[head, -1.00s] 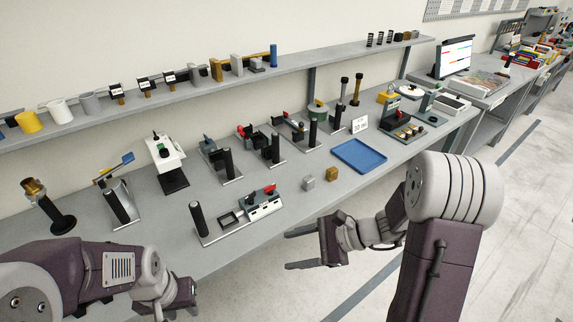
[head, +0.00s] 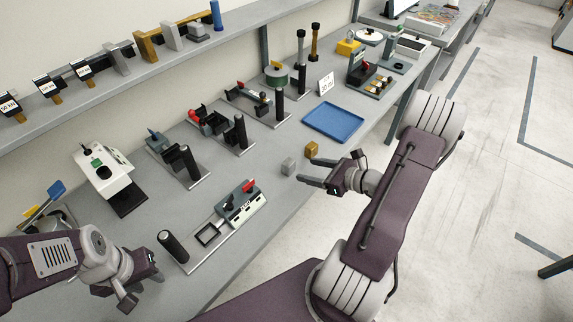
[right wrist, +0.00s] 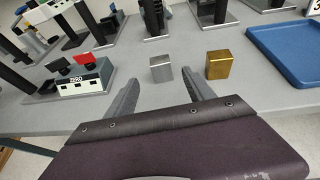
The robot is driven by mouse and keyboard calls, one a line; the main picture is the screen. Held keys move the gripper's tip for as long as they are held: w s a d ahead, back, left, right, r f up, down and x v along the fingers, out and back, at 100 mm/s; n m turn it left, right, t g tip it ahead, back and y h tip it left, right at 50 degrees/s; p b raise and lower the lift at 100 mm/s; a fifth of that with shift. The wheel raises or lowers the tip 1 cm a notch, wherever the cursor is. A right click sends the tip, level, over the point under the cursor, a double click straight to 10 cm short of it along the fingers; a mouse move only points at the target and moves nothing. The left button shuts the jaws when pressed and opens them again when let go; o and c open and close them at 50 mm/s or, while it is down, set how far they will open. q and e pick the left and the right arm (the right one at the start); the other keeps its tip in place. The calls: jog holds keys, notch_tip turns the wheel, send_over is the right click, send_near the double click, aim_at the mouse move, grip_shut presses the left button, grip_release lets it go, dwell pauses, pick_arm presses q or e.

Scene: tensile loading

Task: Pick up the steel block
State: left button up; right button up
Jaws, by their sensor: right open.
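The steel block (head: 289,166) is a small silver-grey cube standing on the grey bench top. It also shows in the right wrist view (right wrist: 161,69), ahead of and between my right gripper's fingers. My right gripper (head: 306,171) is open and empty at the bench's front edge, close to the block and not around it. In the right wrist view the fingers (right wrist: 160,88) are spread on either side. My left gripper (head: 141,285) hangs at the lower left of the head view, far from the block; its jaw state is unclear.
A brass block (head: 312,149) stands just right of the steel block. A blue tray (head: 334,122) lies further right.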

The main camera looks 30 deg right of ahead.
aim_at(292, 165)
jog(key=shift+s+d, duration=0.1)
jog(key=shift+d, duration=0.05)
jog(key=p+x, duration=0.1)
jog(key=x, duration=0.9)
jog(key=shift+r, duration=0.1)
jog(key=shift+s, duration=0.15)
jog(key=shift+c, duration=0.3)
jog(key=shift+r, duration=0.1)
grip_shut()
